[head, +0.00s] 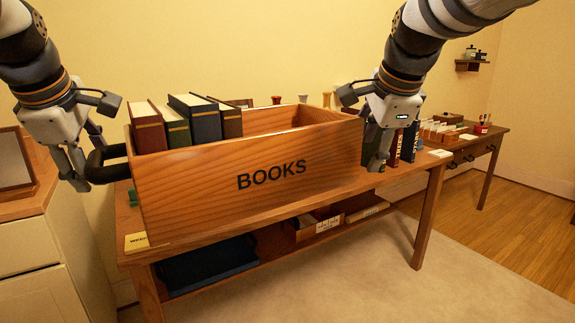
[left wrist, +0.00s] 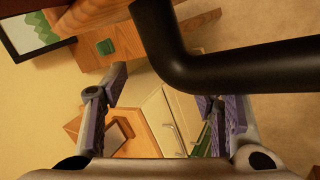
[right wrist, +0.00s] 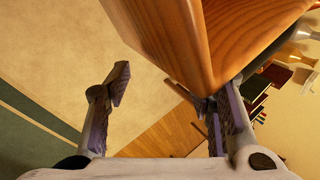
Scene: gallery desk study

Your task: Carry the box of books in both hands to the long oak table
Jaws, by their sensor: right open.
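The wooden box (head: 253,183) marked BOOKS holds several books (head: 195,120) at its left end. It appears to rest on the long wooden table (head: 427,169), close to the front edge. A black handle (head: 108,158) sticks out from its left end and crosses the left wrist view (left wrist: 172,50). My left gripper (head: 82,165) is at this handle with its fingers spread apart. My right gripper (head: 378,152) is open at the box's right end. The box's corner shows close to its fingers in the right wrist view (right wrist: 180,45). The right handle is mostly hidden.
A white cabinet with a wooden top (head: 45,207) stands at left. A yellow note (head: 137,242) and upright books (head: 408,142) are on the table. A lower shelf holds a dark tray (head: 208,264). A desk (head: 478,147) stands at back right. Floor in front is clear.

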